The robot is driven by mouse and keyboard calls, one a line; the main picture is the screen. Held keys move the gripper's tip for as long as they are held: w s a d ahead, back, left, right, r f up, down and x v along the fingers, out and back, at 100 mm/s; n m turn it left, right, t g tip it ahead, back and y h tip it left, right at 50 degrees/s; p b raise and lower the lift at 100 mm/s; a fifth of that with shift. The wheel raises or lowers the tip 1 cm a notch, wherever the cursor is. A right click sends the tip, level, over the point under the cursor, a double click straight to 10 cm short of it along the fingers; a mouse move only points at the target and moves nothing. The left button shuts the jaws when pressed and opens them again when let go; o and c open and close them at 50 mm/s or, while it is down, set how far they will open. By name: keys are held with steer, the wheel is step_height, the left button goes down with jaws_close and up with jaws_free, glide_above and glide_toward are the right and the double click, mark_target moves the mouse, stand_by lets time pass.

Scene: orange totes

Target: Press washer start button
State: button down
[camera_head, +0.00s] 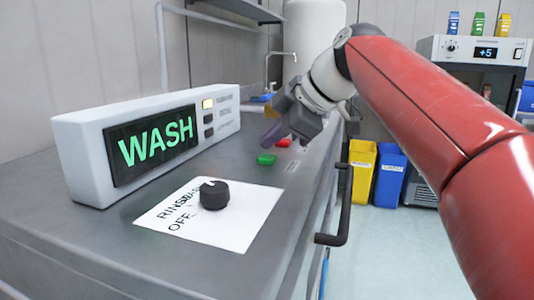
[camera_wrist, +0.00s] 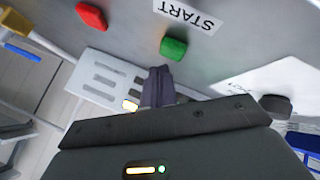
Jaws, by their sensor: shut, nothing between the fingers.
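The green start button (camera_head: 266,159) sits on the grey metal washer top, beyond the white dial card. In the wrist view the green button (camera_wrist: 173,48) lies just past my fingertips, with a START label (camera_wrist: 188,14) beside it. My gripper (camera_head: 272,133) is shut and empty, above and a little beyond the green button in the head view. In the wrist view my gripper (camera_wrist: 160,70) points toward the button, with a visible gap in the picture. A red button (camera_head: 284,142) is near the green one and shows in the wrist view (camera_wrist: 91,16).
A white display box (camera_head: 90,130) reading WASH stands at the left of the top. A black knob (camera_head: 214,194) rises from a white card (camera_head: 250,212). A dark handle (camera_head: 335,238) juts from the front edge. Yellow (camera_head: 362,170) and blue bins (camera_head: 390,175) stand on the floor.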

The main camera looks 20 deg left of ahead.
mark_target(273, 157)
steer(key=shift+r, duration=0.1)
step_height(273, 157, up, 5)
steer(key=p, duration=0.4)
steer(key=shift+p, duration=0.3)
stand_by(0.4)
